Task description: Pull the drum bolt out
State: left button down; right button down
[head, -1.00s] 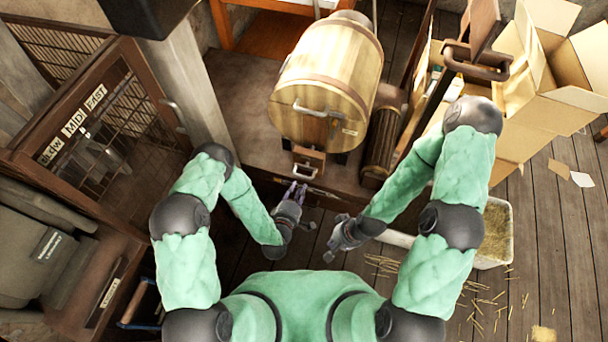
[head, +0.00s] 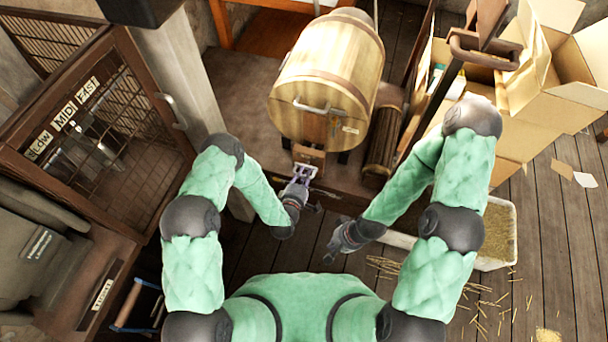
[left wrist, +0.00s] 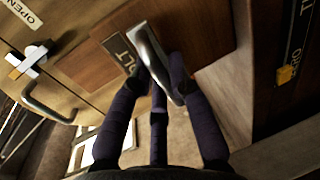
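The wooden drum (head: 325,75) lies on a dark bench in the head view. A small wooden block (head: 308,154) sits low at its front, above my left gripper (head: 302,174). In the left wrist view, a bright metal handle (left wrist: 150,50) stands beside a dark label ending in "LT" (left wrist: 122,54); it looks like the bolt's handle. My left fingertips (left wrist: 161,78) lie on either side of this handle, very close to it. Whether they touch it is unclear. My right gripper (head: 338,243) hangs to the lower right, away from the drum; its fingers are too small to read.
A curved metal handle (left wrist: 45,105) and an "OPEN" label (left wrist: 22,12) show in the left wrist view. A caged cabinet (head: 100,130) stands at the left. Cardboard boxes (head: 550,90) and a straw-filled tub (head: 497,235) are at the right. A wooden roller (head: 382,142) lies beside the drum.

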pick_arm(q)
jog(key=s, duration=0.2)
jog(key=s+a, duration=0.1)
jog(key=s, duration=0.1)
jog(key=shift+a+f+p, duration=0.1)
jog(key=shift+a+p, duration=0.05)
jog(key=shift+p, duration=0.25)
jog(key=shift+s, duration=0.1)
jog(key=c, duration=1.4)
grip_release()
jog(key=shift+c, duration=0.2)
jog(key=v, duration=1.2)
